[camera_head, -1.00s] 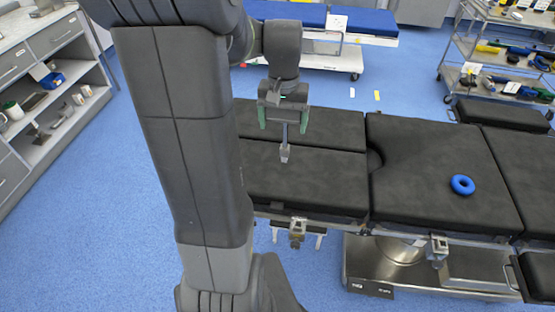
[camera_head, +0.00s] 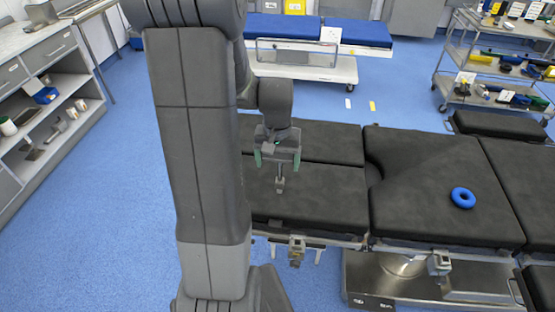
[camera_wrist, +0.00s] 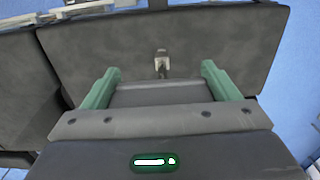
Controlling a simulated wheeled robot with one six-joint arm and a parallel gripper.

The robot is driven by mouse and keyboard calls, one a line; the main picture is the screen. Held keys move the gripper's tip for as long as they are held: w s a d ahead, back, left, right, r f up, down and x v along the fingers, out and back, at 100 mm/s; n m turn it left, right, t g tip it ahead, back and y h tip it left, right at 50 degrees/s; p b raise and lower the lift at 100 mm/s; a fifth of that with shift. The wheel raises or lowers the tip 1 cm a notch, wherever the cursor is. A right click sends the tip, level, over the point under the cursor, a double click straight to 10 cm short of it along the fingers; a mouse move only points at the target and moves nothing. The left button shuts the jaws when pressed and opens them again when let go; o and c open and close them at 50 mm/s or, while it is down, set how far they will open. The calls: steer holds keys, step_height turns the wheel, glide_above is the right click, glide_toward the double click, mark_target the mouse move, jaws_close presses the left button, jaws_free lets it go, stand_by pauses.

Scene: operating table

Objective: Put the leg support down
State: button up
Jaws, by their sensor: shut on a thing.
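My gripper (camera_head: 277,162) has green fingers that stand apart with a grey part between them, and it is above the left end of the black operating table (camera_head: 410,185). I take this held part for the leg support (camera_head: 280,184): a thin grey rod with a small block at its end points down from between the fingers. In the wrist view its metal end (camera_wrist: 162,62) shows in front of the black padding, beyond the fingers (camera_wrist: 160,85). Most of the held part is hidden by the gripper. I cannot tell whether its end touches the padding.
A blue ring (camera_head: 463,197) lies on the table's middle section. Metal clamps (camera_head: 297,250) sit on the near side rail. A stocked trolley (camera_head: 455,92) stands at the back right, a white cart (camera_head: 300,67) behind the table. Blue floor is open on the left.

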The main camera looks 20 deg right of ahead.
steer(key=shift+f+b, duration=0.55)
steer(key=shift+f, duration=0.05)
steer(key=o, duration=1)
steer(key=shift+r, duration=0.2)
steer(key=shift+r+p, duration=0.3)
steer(key=shift+p, duration=0.1)
step_height(320, 180, up, 12)
steer(key=shift+r, duration=0.2)
steer(key=shift+f, duration=0.1)
